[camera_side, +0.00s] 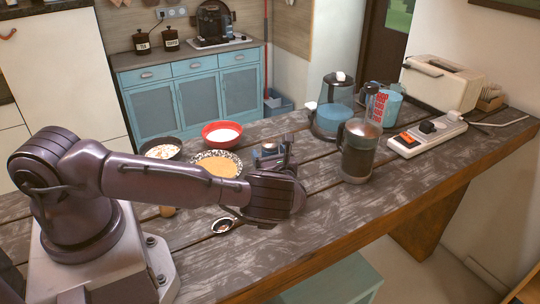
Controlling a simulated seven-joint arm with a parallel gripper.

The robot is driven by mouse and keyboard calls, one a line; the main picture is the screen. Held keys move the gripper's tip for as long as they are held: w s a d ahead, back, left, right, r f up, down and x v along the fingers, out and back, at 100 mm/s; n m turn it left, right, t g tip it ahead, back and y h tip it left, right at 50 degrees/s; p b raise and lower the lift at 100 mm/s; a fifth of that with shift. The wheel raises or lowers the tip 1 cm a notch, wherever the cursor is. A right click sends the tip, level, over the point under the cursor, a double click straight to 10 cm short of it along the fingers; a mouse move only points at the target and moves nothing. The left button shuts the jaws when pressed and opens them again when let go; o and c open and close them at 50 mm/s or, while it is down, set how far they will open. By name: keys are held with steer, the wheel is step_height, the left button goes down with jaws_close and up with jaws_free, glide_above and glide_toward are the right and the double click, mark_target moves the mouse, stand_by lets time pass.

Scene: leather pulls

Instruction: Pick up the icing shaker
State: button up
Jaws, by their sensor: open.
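My gripper (272,153) is above the middle of the wooden counter, near the bowls, and is open. Its fingers point away from the camera and are partly hidden by my wrist. A dark, shiny cylinder with a brownish top (358,153) stands upright on the counter to the right of my gripper, clearly apart from it. It may be the icing shaker, but I cannot tell for certain. Any small thing right behind or between my fingers is too hidden to make out.
A red bowl (222,135), a patterned bowl (217,164) and a dark bowl (161,148) stand left of my gripper. A kettle (333,105), a cup with red lettering (382,107), a power strip (427,134) and a toaster (441,84) are at the right. The front counter is mostly clear.

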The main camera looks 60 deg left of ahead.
steer(key=c, duration=1.1)
steer(key=shift+r, duration=0.15)
